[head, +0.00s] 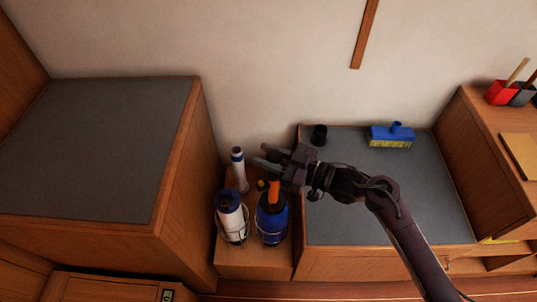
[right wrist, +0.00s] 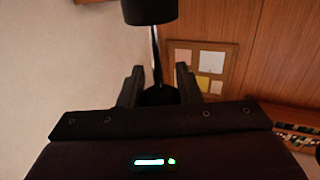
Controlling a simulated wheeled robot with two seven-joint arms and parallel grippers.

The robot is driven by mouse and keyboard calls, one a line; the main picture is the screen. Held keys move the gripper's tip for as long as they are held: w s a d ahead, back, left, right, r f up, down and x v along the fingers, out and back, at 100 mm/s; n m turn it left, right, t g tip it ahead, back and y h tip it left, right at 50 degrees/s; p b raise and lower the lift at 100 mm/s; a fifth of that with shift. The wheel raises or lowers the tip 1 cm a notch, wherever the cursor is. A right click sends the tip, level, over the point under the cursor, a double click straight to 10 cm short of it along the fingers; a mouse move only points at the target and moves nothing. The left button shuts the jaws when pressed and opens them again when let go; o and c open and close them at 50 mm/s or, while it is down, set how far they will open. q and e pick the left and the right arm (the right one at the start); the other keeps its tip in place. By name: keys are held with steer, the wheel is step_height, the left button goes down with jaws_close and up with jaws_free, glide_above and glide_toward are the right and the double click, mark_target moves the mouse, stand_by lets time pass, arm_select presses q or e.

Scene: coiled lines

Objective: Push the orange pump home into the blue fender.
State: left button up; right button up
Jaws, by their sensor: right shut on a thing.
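The blue fender (head: 272,222) stands upright in a wire holder on a low wooden ledge. The orange pump (head: 273,192) rises above the fender's dark top, beneath my right gripper; how deep its lower end sits cannot be told. My right gripper (head: 264,157) reaches in from the right with its fingers pointing left above the fender. In the right wrist view, its fingers (right wrist: 158,85) are around a dark part with a thin metal rod and a black cylinder (right wrist: 150,10), which appear to belong to the pump. My left gripper is not in view.
A white fender with a blue top (head: 231,215) stands close to the left, with a slim white cylinder (head: 238,170) behind. The left counter (head: 100,150) is bare.

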steer(key=shift+f+b, duration=0.75)
steer(key=shift+f, duration=0.3)
stand_by(0.4)
steer(key=o, duration=1.1)
steer(key=shift+d, duration=0.1)
steer(key=shift+s+d+f, duration=0.15)
steer(key=shift+d, duration=0.15)
steer(key=b+v, duration=0.1)
steer(key=v, duration=0.6)
